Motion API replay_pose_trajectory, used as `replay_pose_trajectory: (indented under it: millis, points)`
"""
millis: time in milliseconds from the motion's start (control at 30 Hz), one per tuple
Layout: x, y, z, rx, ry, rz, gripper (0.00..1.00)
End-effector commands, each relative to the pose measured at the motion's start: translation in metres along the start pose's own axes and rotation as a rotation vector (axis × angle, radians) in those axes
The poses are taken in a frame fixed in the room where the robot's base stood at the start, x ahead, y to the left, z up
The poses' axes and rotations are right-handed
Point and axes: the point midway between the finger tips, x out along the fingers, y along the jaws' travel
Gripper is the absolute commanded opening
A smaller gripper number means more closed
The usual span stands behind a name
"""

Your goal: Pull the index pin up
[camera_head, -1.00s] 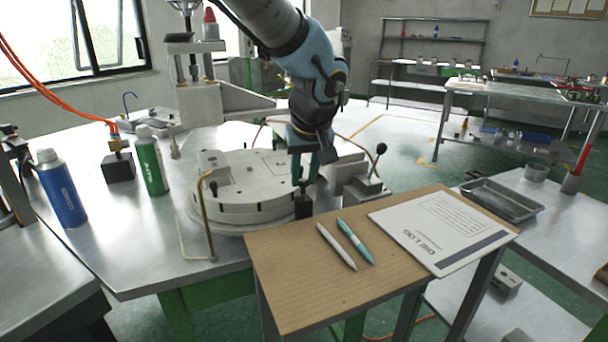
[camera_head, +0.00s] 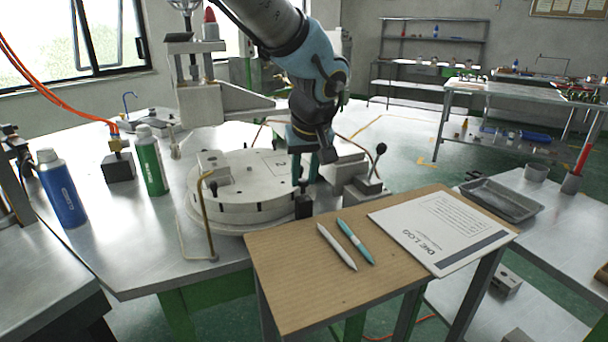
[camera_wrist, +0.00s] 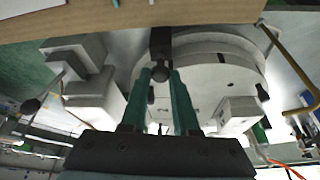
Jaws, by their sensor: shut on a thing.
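My gripper (camera_head: 306,180) points down at the near right edge of the round white turntable (camera_head: 232,208). Its green fingers are shut on the index pin, whose dark round knob (camera_wrist: 160,74) shows between the fingertips in the wrist view. The pin's black block (camera_head: 304,207) stands against the turntable's rim, just under the fingertips. The block also shows in the wrist view (camera_wrist: 160,42). The pin's shaft is mostly hidden, so I cannot tell how far up it sits.
A wooden board (camera_head: 300,285) with two pens and a white log sheet (camera_head: 440,232) lies in front. A lever with a black ball (camera_head: 381,149) and grey blocks stand right of my gripper. A bent brass tube (camera_head: 207,215) rises at the turntable's left front.

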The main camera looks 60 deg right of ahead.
Motion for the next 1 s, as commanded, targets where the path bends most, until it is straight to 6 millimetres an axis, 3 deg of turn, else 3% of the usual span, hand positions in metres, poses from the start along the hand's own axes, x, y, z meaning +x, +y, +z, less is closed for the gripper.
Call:
replay_pose_trajectory:
  millis: [267,467,500,700,767,1000]
  points:
    - [-0.017,0.000,-0.008,-0.002,0.003,0.002,0.00]
    - [-0.018,0.000,-0.008,-0.001,0.003,0.002,0.00]
    - [-0.019,0.000,-0.009,-0.001,0.003,0.002,0.30]
    - [-0.018,0.000,-0.008,-0.001,0.002,0.001,0.53]
    - [-0.018,0.000,-0.008,-0.001,0.001,0.001,0.58]
    - [-0.017,0.000,-0.007,0.000,0.001,0.001,0.58]
